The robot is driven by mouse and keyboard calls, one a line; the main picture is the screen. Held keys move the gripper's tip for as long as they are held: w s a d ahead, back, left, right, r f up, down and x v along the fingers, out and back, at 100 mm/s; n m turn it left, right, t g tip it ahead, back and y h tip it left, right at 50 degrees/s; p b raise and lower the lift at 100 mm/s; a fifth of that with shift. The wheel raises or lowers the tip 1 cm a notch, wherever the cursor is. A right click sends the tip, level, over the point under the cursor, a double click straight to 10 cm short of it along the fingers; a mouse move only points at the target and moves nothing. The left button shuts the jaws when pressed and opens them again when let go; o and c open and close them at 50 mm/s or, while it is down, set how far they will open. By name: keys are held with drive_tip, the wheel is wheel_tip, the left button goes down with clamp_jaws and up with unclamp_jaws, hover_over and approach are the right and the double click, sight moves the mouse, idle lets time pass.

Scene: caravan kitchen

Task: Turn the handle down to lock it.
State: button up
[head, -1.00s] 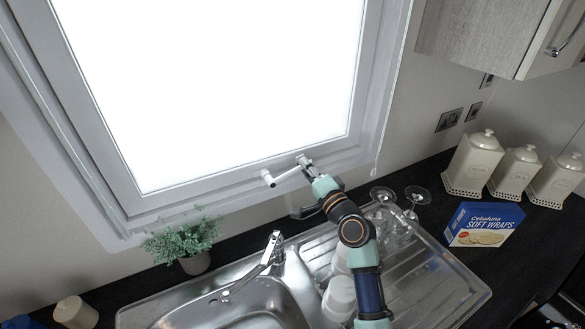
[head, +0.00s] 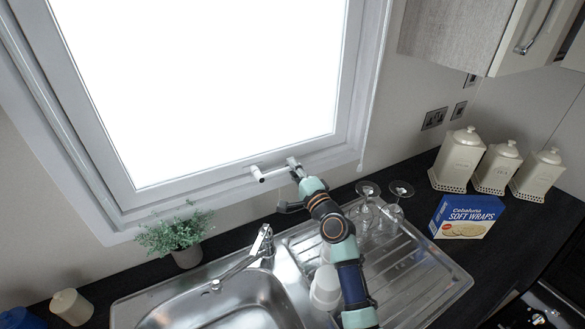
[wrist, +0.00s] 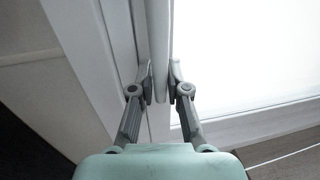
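The white window handle (head: 273,172) is on the lower part of the window frame, right of its middle. It lies almost level, sloping slightly up to the right, from a round knob-like left end to its right end at my gripper. My gripper (head: 295,166) is at that right end. In the wrist view the handle (wrist: 159,45) runs as a pale bar between the two grey fingertips of my gripper (wrist: 161,78), one close on each side. The fingers look closed on it, though the contact itself is hard to see.
The bright window (head: 220,80) fills the upper left.

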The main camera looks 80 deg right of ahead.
drive_tip(key=o, duration=0.4)
drive_tip(key=v, duration=1.2)
